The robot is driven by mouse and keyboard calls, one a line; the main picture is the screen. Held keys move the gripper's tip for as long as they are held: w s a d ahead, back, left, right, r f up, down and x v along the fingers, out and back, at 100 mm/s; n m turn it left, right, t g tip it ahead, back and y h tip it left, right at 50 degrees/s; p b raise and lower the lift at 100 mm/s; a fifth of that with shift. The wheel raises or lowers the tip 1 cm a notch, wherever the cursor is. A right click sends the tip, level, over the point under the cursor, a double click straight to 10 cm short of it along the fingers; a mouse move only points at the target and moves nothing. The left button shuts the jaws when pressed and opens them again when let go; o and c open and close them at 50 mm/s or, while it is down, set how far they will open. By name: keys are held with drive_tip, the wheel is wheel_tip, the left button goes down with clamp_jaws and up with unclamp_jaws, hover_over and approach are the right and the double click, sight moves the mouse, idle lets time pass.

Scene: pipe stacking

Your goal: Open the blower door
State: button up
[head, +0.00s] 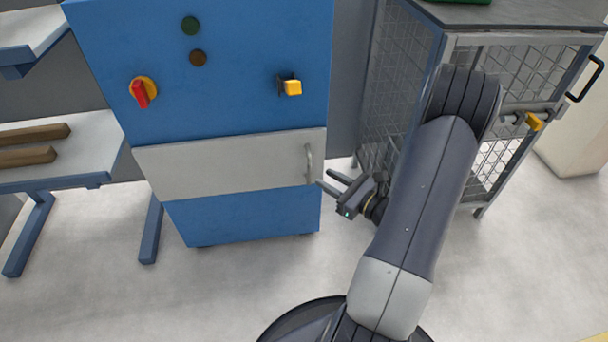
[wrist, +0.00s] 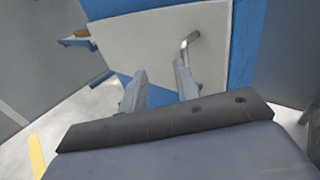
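The blower door is a light grey panel (head: 225,167) across the lower front of a blue cabinet (head: 200,60). It looks shut, flush with the cabinet front. Its metal handle (head: 309,163) is a small upright bar near the right edge. My gripper (head: 324,177) is just right of and slightly below the handle in the head view, its two fingers apart and empty. In the wrist view, the fingers (wrist: 160,67) point at the grey panel (wrist: 140,45). The handle (wrist: 187,48) shows beyond the right finger, partly hidden by it. I cannot tell whether they touch.
A red-and-yellow switch (head: 142,92) and a yellow knob (head: 291,87) are above the door. A mesh cage (head: 395,75) stands close on the right. A table (head: 75,170) with wooden bars stands on the left. The floor before the cabinet is clear.

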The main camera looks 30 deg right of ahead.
wheel_tip(320, 180, down, 3)
drive_tip(key=d+m+t+h+b, duration=0.1)
drive_tip(key=d+m+h, duration=0.1)
drive_tip(key=d, duration=0.1)
drive_tip(key=b, duration=0.2)
hover_over(309, 184)
drive_tip(key=shift+w+d+f, duration=0.1)
drive_tip(key=shift+w+d, duration=0.05)
drive_tip(key=shift+w, duration=0.15)
clamp_jaws()
idle(0.3)
